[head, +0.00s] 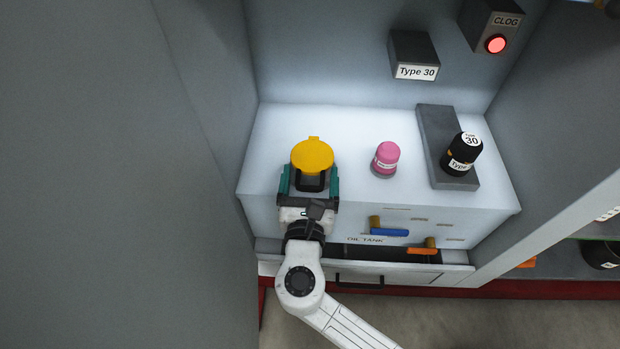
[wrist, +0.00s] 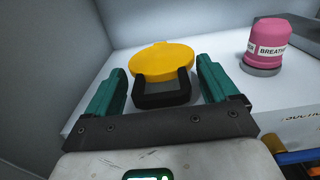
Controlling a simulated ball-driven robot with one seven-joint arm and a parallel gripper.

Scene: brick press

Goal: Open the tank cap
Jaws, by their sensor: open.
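The tank cap (head: 312,154) is a round yellow lid with a small tab at its far edge. It sits on the white tank top at the left and looks closed; in the wrist view the yellow cap (wrist: 161,60) lies just beyond my gripper. My gripper (head: 310,176) has teal fingers and is open. In the wrist view its fingers (wrist: 161,80) are spread to the left and right of the cap's near side. A black U-shaped part (wrist: 162,90) stands between the fingers, in front of the cap. I cannot tell whether the fingers touch anything.
A pink breather (head: 386,157) stands right of the cap. Farther right, a black Type 30 filter (head: 463,155) stands on a grey block (head: 436,135). Blue (head: 390,232) and orange (head: 422,251) handles are on the tank front. A wall rises close on the left.

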